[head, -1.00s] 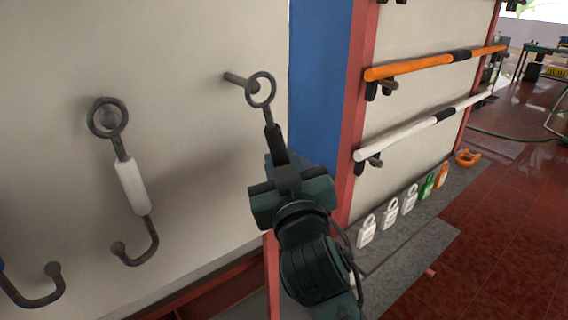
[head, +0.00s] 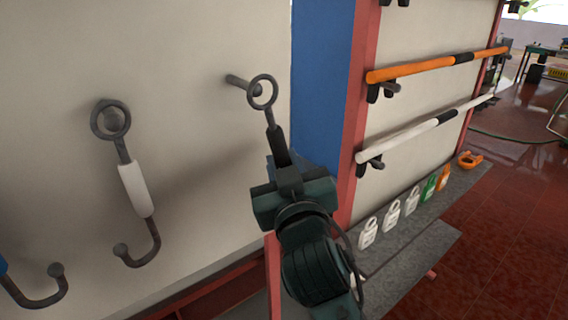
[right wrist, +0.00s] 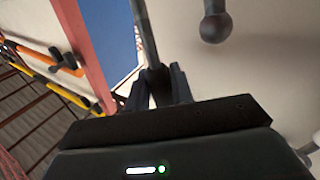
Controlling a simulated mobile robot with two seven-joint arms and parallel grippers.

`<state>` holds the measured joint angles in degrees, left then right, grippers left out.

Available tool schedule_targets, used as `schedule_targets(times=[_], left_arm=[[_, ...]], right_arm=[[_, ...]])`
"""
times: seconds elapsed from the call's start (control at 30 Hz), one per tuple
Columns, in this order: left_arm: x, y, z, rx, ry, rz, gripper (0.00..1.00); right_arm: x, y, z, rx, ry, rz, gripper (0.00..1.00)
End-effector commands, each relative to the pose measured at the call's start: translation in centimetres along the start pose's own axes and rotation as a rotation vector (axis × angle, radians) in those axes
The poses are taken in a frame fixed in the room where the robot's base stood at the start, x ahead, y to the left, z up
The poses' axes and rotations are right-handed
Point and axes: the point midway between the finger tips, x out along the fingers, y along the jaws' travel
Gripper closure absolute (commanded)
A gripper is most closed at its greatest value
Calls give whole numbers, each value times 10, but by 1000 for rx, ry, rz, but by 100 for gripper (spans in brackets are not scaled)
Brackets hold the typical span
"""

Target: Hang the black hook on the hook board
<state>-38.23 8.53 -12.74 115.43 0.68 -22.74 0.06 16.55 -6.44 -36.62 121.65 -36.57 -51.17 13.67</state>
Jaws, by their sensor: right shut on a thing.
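The black hook (head: 276,143) has a grey ring at its top and a black sleeve. My right gripper (head: 287,172) is shut on it below the ring and holds it upright, slightly tilted. In the head view the ring overlaps the tip of a bare peg (head: 238,82) on the pale hook board (head: 200,35); I cannot tell whether the ring is around the peg or in front of it. The hook's lower part is hidden by the gripper. In the right wrist view the hook's shaft (right wrist: 146,35) rises between the fingers. My left gripper is not in view.
A white-sleeved hook (head: 133,190) hangs on a peg to the left, and a further hook (head: 35,300) shows at the lower left edge. A red post (head: 355,120) and blue panel (head: 318,90) stand right of the board. Bars and several padlocks are further right.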

Motion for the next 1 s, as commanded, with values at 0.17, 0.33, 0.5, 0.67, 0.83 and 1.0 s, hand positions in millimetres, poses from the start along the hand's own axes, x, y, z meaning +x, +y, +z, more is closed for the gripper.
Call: schedule_targets(times=[0.17, 0.33, 0.5, 0.67, 0.83, 1.0], left_arm=[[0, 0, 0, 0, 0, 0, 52], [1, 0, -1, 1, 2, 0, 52], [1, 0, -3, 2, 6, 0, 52], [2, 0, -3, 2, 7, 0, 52], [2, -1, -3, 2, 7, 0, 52], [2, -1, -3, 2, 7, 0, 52]], right_arm=[[1, -5, 0, 13, -4, -6, 100], [3, -6, 0, 13, -4, -5, 100], [6, -6, -1, 13, -2, -3, 100], [8, -7, -1, 12, -1, -2, 100], [11, -8, -1, 10, -3, -2, 100], [13, -9, 0, 10, -5, -1, 100]])
